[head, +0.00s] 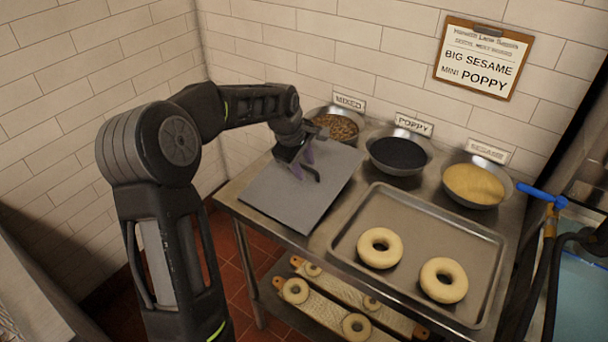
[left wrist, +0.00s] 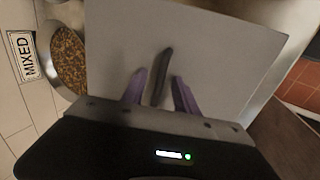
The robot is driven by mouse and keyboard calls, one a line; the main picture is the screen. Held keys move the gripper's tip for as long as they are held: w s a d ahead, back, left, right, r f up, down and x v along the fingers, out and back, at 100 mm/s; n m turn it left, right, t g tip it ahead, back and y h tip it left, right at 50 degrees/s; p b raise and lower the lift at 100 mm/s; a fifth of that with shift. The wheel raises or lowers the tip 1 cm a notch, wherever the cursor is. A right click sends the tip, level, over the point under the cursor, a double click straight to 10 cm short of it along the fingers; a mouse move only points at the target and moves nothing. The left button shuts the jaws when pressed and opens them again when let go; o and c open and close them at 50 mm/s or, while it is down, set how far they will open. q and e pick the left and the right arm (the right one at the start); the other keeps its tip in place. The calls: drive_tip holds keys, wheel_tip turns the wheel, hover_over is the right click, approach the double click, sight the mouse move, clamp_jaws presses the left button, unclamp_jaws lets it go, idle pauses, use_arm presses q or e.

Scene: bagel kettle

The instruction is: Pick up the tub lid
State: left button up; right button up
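The tub lid (head: 278,202) is a flat grey square plate lying at the left end of the steel table. A dark bar handle (head: 312,173) stands on it; the handle also shows in the left wrist view (left wrist: 162,76), against the pale lid (left wrist: 222,50). My left gripper (head: 302,168) is over the lid at the handle. Its purple fingers (left wrist: 158,90) are spread, one on each side of the handle, with gaps visible. I cannot tell how far down the handle they reach. What lies under the lid is hidden. My right gripper is out of view.
Bowls of mixed topping (head: 338,126), poppy (head: 398,153) and sesame (head: 474,184) line the back wall. A metal tray (head: 420,225) with two bagels lies right of the lid. A lower shelf holds bagels on boards (head: 330,311). A blue-handled tap (head: 540,194) stands at right.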

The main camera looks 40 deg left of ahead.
use_arm(q)
drive_tip(key=shift+c, duration=0.4)
clamp_jaws()
idle(1.1)
